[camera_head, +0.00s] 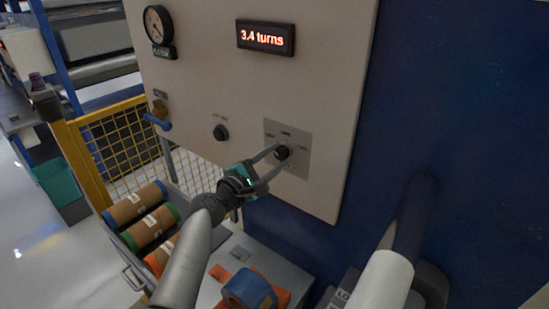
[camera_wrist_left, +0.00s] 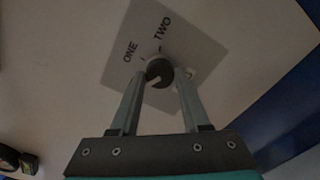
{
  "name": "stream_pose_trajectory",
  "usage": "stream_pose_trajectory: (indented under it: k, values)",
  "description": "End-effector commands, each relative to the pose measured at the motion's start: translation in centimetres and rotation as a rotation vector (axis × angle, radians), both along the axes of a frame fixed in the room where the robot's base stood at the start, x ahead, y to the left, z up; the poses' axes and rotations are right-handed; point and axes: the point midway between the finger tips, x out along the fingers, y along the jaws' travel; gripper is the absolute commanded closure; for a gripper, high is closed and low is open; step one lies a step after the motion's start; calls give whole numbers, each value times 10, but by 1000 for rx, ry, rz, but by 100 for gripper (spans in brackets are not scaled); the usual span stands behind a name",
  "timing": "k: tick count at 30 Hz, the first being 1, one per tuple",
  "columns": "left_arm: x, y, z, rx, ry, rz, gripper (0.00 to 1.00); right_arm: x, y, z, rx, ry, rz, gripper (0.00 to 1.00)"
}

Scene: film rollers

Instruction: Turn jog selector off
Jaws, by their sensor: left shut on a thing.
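The jog selector is a round black knob (camera_head: 282,153) on a grey square plate (camera_head: 300,160) low on the right of the beige panel. In the left wrist view the knob (camera_wrist_left: 159,71) sits on its plate (camera_wrist_left: 186,45) beside the labels ONE and TWO. A light pointer mark shows near its edge. My left gripper (camera_head: 274,155) reaches up to the plate, and its fingers are shut on the knob, one on each side. Its fingertips (camera_wrist_left: 159,80) show around the knob in the left wrist view. My right gripper is not in view.
A display (camera_head: 265,37) reads 3.4 turns. A gauge (camera_head: 158,25), another black knob (camera_head: 221,132) and a blue-handled valve (camera_head: 158,121) are on the panel. Rolls (camera_head: 135,204) lie in a tray below left. A blue roll (camera_head: 249,289) lies below the panel.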

Motion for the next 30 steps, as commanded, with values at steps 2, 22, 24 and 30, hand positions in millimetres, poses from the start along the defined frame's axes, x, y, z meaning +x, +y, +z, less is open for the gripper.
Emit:
stream_pose_trajectory:
  k: [2,22,24,30]
  values:
    - [0,0,-1,-4,3,0,100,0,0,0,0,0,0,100]
    - [-5,4,0,0,1,1,24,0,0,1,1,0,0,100]
    - [-11,8,-1,-1,2,1,24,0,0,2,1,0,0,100]
    - [-34,25,-1,1,2,1,24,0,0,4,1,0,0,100]
